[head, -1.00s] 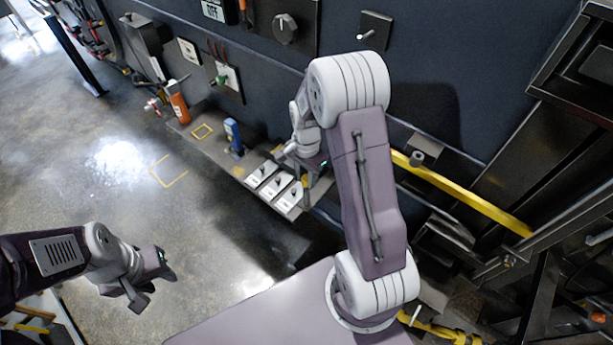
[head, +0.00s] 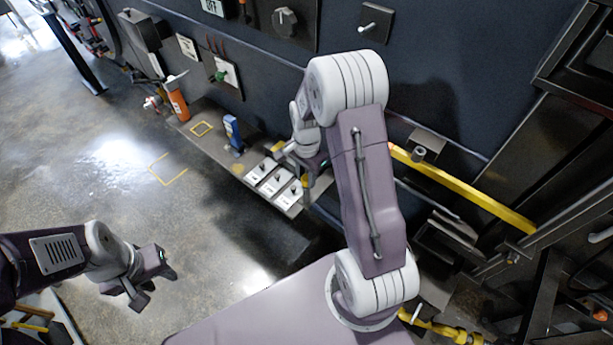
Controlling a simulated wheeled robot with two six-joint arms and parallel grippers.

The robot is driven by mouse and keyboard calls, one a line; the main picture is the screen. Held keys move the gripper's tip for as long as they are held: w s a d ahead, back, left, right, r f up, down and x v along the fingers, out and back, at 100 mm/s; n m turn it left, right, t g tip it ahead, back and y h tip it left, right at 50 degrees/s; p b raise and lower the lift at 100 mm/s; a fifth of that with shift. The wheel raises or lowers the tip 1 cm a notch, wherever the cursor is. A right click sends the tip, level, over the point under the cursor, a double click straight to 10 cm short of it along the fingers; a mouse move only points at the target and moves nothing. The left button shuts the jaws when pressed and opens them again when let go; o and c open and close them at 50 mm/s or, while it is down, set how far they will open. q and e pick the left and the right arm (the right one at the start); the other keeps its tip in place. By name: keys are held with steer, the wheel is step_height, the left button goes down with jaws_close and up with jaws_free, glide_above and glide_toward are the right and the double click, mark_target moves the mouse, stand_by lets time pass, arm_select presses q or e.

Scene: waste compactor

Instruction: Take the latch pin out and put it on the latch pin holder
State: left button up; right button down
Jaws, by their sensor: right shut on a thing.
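My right gripper (head: 311,178) is partly hidden behind my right arm, by the shelf's right end and left of the yellow bar. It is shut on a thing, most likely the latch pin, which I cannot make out. A dark bracket with a short round grey stub (head: 420,153) sits on the wall above the yellow bar (head: 465,187); I cannot tell whether it is the latch pin holder. My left gripper (head: 157,287) is open and empty above the floor at the lower left.
A low shelf (head: 215,150) along the dark wall bears a blue device (head: 233,134) and several white-labelled switches (head: 271,182). An orange cylinder (head: 178,103) stands farther left. A knob (head: 285,21) and a peg plate (head: 374,22) are on the wall. The left floor is open.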

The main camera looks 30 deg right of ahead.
steer(key=c, duration=1)
jaws_free()
steer(key=shift+c, duration=0.2)
steer(key=shift+c, duration=0.3)
step_height(320, 180, up, 7)
steer(key=p, duration=0.6)
steer(key=shift+r, duration=0.1)
